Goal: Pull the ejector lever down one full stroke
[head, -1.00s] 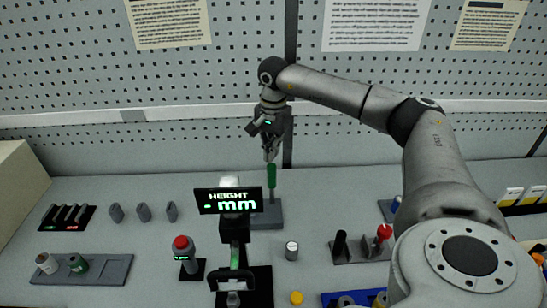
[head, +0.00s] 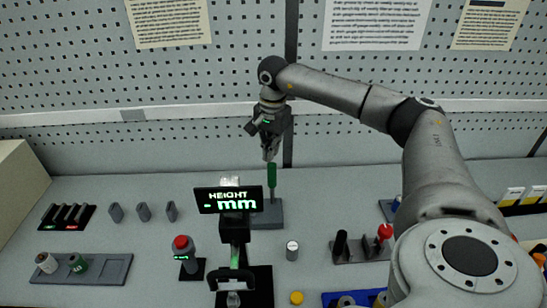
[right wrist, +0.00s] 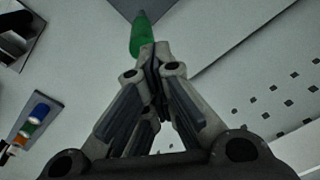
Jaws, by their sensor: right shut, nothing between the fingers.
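An upright green handle (head: 271,175) stands on a grey block (head: 268,215) behind the height display; I take it to be the ejector lever. My right gripper (head: 269,154) points down just above the top of this handle, with its fingers shut and empty. In the right wrist view, the green handle (right wrist: 140,36) shows just beyond the closed fingertips (right wrist: 154,58). I cannot tell whether the fingertips touch it. My left gripper is not in view.
A display reading "HEIGHT - mm" (head: 228,200) stands in front of the grey block. A red-topped button post (head: 183,250) is left of it. A small grey cylinder (head: 292,250) and a rack with a red knob (head: 384,233) are to the right. The pegboard wall (head: 220,75) is behind.

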